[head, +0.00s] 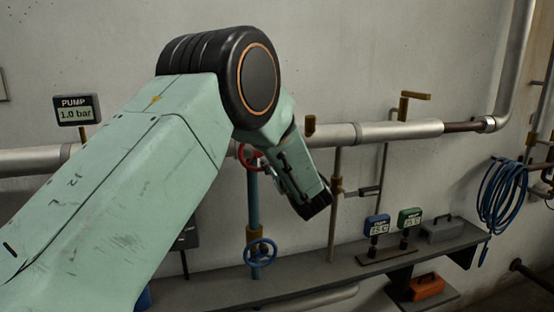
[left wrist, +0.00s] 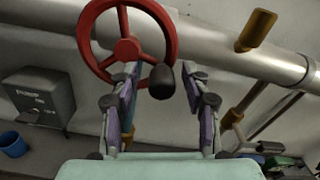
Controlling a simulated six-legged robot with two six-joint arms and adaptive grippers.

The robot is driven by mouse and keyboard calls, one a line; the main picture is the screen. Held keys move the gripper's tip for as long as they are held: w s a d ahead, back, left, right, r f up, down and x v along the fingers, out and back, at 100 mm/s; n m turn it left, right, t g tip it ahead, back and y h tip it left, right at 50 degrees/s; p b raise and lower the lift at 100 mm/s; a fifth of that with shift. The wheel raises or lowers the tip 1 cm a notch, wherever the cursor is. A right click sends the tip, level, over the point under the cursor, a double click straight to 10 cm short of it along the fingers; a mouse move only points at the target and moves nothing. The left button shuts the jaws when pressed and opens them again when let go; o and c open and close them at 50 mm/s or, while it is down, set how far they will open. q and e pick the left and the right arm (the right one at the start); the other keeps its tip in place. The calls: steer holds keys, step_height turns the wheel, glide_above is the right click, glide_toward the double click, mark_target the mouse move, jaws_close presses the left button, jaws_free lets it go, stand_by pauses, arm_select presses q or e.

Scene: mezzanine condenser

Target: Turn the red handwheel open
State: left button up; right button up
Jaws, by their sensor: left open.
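The red handwheel (left wrist: 174,42) fills the upper left of the left wrist view, with its spokes, hub and a dark knob (left wrist: 161,82) on its lower rim. In the head view only part of the red handwheel (head: 246,158) shows beside my arm. My left gripper (left wrist: 160,76) is open, its two fingers apart on either side of the knob in the picture. I cannot tell whether they touch it or how deep the knob sits between them. My right gripper is in neither view.
A blue handwheel (head: 260,252) sits lower on the vertical pipe. A large grey pipe (head: 400,131) runs along the wall. A pump display (head: 77,109) reads 1.0 bar. The shelf (head: 350,274) holds blue and green gauges and a grey box. A blue hose (head: 503,195) hangs right.

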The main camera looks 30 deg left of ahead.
arm_select(q)
steer(key=shift+d, duration=0.1)
steer(key=shift+c, duration=0.9)
steer(key=shift+w, duration=0.1)
steer(key=c, duration=0.4)
jaws_close()
